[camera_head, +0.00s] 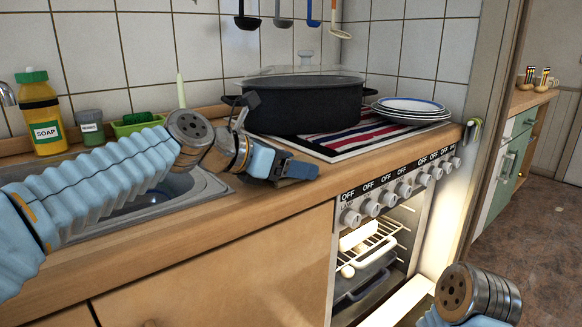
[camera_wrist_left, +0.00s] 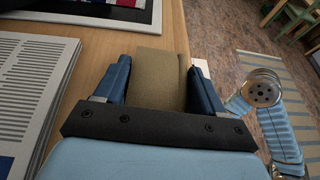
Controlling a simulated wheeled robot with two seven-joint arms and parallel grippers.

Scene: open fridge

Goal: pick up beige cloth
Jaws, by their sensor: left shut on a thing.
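The beige cloth (camera_wrist_left: 158,78) shows in the left wrist view as a flat tan piece between the two blue fingers of my left gripper (camera_wrist_left: 153,85). The fingers are shut on it, one on each side. In the head view my left gripper (camera_head: 303,170) is low over the front of the wooden counter, between the sink and the stove. There the gripper mostly hides the cloth, and I cannot tell whether it still touches the counter. My right arm shows at the lower right, but its gripper is out of view.
A black pot (camera_head: 305,104) stands on a striped towel (camera_head: 350,137) on the stove, beside stacked plates (camera_head: 410,108). A soap bottle (camera_head: 42,115) stands behind the sink (camera_head: 150,205). Printed paper (camera_wrist_left: 35,85) lies left of the gripper in the wrist view. The oven (camera_head: 375,250) is open.

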